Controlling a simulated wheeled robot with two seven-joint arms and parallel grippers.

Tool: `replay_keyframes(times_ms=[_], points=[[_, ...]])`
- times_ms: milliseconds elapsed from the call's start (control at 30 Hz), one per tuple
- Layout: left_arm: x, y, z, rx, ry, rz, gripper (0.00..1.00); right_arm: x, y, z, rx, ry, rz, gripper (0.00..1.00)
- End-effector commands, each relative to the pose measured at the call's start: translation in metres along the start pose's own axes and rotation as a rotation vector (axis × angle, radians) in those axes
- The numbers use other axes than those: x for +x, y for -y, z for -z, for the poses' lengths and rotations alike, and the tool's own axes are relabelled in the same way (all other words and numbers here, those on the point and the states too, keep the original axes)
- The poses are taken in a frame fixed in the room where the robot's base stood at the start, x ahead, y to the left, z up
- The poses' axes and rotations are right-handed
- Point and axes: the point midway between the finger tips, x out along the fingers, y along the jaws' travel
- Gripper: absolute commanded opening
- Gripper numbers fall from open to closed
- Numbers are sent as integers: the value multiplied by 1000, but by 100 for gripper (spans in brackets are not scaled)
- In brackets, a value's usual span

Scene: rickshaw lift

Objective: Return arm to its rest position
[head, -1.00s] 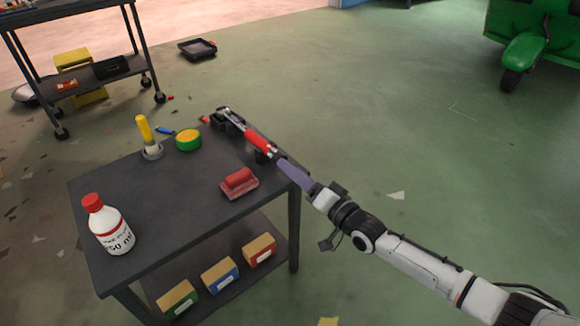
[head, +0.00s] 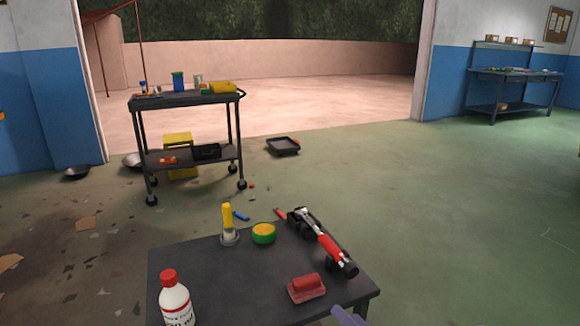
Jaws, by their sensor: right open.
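My right gripper (head: 348,316) shows only as a lavender finger tip at the bottom edge of the head view, by the table's front right corner. It is open and apart from the red-handled tool (head: 329,245). That tool, with black and metal parts, lies along the right side of the dark table (head: 215,268). The rest of my right arm is below the picture. My left gripper is not in view.
The table also holds a red block-like tool (head: 306,288), a green and yellow round tin (head: 263,233), a yellow-handled brush (head: 228,222) and a white bottle (head: 176,304). A wheeled cart (head: 187,101) stands behind. The floor to the right is clear.

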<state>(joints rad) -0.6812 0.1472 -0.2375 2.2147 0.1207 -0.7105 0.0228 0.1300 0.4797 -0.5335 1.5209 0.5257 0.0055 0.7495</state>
Motion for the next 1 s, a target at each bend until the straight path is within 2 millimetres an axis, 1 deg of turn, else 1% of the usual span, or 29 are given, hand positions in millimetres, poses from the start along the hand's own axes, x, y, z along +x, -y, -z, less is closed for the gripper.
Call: replay_keyframes(times_ms=[33, 67, 100, 167, 200, 267, 300, 400, 600, 900, 967, 1000], points=[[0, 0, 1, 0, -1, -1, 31, -10, 10, -28, -35, 66, -31, 49], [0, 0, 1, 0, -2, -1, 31, -17, 14, -42, -67, 108, -55, 49], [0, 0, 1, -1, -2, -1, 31, -28, 18, -59, -111, 163, -90, 49], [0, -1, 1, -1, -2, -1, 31, -48, 21, -80, -181, 245, -144, 49], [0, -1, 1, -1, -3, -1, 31, -63, 21, -90, -227, 298, -182, 49], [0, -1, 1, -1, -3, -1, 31, -88, 20, -103, -293, 377, -243, 49], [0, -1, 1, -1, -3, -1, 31, -105, 18, -109, -333, 427, -281, 49], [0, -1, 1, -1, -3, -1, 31, -145, 11, -117, -407, 534, -367, 49], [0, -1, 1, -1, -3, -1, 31, -209, 1, -122, -486, 693, -491, 49], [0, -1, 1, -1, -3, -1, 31, -293, -5, -122, -531, 885, -632, 49], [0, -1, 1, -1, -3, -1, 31, -309, -5, -121, -535, 921, -656, 49], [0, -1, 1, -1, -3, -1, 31, -313, -6, -122, -538, 933, -661, 49]])
